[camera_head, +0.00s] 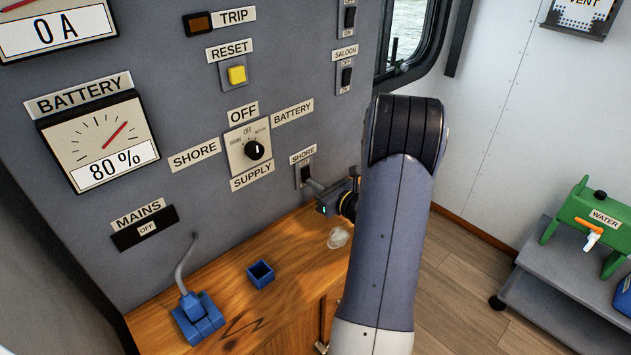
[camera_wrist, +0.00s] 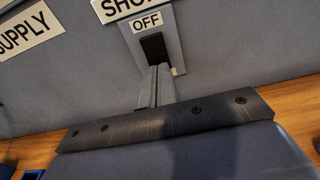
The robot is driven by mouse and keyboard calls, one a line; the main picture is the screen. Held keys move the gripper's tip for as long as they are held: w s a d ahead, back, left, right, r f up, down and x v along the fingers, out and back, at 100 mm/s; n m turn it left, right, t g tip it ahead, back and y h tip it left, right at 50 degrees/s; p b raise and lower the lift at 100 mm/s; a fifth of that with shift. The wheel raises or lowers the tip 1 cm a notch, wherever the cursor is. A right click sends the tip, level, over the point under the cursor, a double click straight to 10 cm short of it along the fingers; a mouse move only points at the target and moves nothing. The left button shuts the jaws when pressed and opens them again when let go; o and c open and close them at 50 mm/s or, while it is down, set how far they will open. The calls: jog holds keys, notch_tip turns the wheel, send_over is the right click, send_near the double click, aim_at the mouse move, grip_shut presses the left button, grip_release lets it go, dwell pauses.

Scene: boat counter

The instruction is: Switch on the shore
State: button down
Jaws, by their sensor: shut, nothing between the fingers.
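The shore switch (camera_head: 306,174) is a small black rocker on a grey plate, low on the panel under a SHORE label (camera_head: 302,156). In the wrist view the black rocker (camera_wrist: 153,46) sits below an OFF label (camera_wrist: 146,22). My gripper (camera_head: 316,187) is shut and empty, with its fingers pointing at the panel. In the wrist view the fingertips (camera_wrist: 160,69) are at the lower end of the rocker and overlap it. I cannot tell whether they touch it. My arm hides the area to the right of the switch.
The supply knob (camera_head: 254,150) is left of the switch. The mains display (camera_head: 146,229) reads OFF. On the wooden counter (camera_head: 240,305) are a blue plug (camera_head: 198,316), a small blue cup (camera_head: 261,273) and a clear object (camera_head: 339,238) below my gripper.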

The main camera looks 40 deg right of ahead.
jog(key=shift+w, duration=0.15)
jog(key=shift+w+f+b, duration=0.1)
jog(key=shift+w+b, duration=0.1)
jog(key=shift+b, duration=0.6)
